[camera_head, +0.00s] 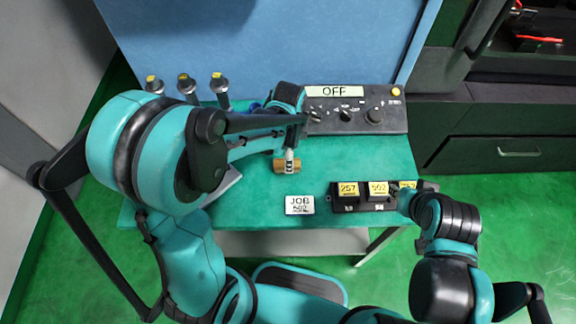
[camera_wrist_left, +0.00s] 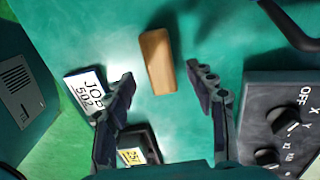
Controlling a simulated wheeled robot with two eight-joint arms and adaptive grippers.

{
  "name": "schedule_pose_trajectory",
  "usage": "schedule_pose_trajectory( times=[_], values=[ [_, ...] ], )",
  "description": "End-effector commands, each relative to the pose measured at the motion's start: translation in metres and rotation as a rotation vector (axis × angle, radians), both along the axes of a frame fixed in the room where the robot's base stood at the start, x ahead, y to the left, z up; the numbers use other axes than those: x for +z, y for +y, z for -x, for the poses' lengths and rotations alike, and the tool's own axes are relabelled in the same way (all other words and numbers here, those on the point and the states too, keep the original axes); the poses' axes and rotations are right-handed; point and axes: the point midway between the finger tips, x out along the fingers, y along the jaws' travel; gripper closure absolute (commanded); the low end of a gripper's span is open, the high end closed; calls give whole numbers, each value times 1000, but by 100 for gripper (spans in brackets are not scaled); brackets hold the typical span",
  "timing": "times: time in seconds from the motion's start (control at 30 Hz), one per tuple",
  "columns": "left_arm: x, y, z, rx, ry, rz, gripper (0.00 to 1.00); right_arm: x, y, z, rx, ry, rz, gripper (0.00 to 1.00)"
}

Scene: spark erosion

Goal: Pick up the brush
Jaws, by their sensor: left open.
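The brush appears as a plain brown wooden block (camera_head: 287,166) lying on the green table top in the head view. In the left wrist view the same brush (camera_wrist_left: 157,60) lies lengthwise between and just beyond my fingertips. My left gripper (camera_wrist_left: 162,82) is open, with one finger on each side of the brush's near end and nothing held. In the head view my left gripper (camera_head: 291,158) is over the brush and hides part of it. Any bristles are hidden. My right arm's end is by the numbered holder, and its gripper fingers do not show.
A JOB 502 card (camera_head: 299,205) lies in front of the brush. A black holder with yellow labels (camera_head: 350,205) stands to its right. A control box marked OFF (camera_head: 350,121) is behind. Several capped tools (camera_head: 187,86) stand at the back left.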

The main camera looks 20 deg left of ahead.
Motion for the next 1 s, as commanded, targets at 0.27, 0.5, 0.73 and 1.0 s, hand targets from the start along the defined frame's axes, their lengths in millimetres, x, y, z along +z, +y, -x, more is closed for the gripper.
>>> schedule_pose_trajectory(
  times=[0.27, 0.5, 0.73, 1.0],
  values=[
    [-40, 4, 0, 1, -1, 0, 45, -19, 0, 0, 0, 0, 0, 68],
    [-39, 4, 0, 1, -1, 0, 55, -17, 0, 0, 0, 0, 0, 68],
    [-39, 4, 0, 1, -1, 0, 100, -17, 0, 0, 0, 0, 0, 68],
    [-38, 4, 0, 1, 0, 0, 100, -17, 0, 0, 0, 0, 0, 68]
  ],
)
